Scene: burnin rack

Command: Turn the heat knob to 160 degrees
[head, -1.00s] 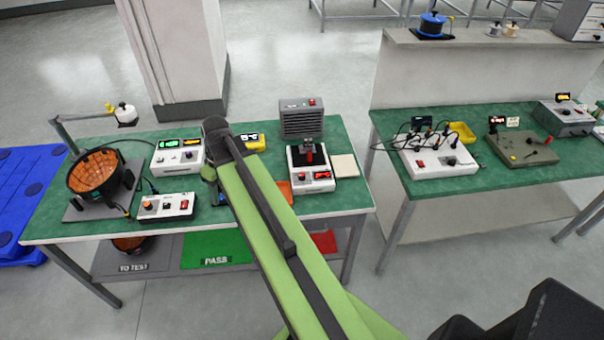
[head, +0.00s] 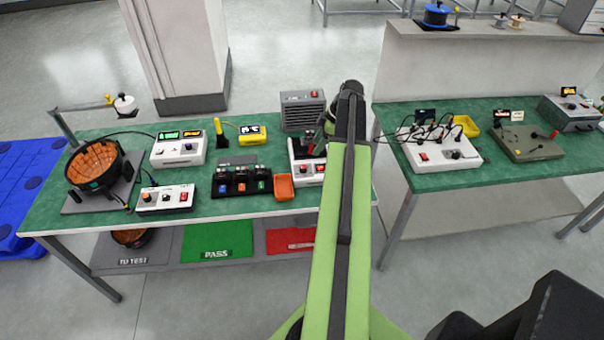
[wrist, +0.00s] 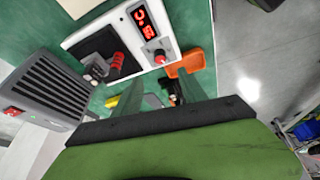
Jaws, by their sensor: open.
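A white device (head: 307,172) stands at the right end of the near green table, partly hidden by my arm. The digits are too small to read surely, and I cannot tell whether this is the heat knob. My gripper (wrist: 160,94) is open and empty, its fingers apart and short of the knob in the picture. In the head view my arm's end hides the gripper's fingertips.
A grey slatted heater-like box (head: 302,110) stands behind the device, and an orange tray (head: 284,188) beside it. A black rack (head: 242,182) and white boxes (head: 165,198) sit further left. A second green table (head: 400,172) stands right across a gap.

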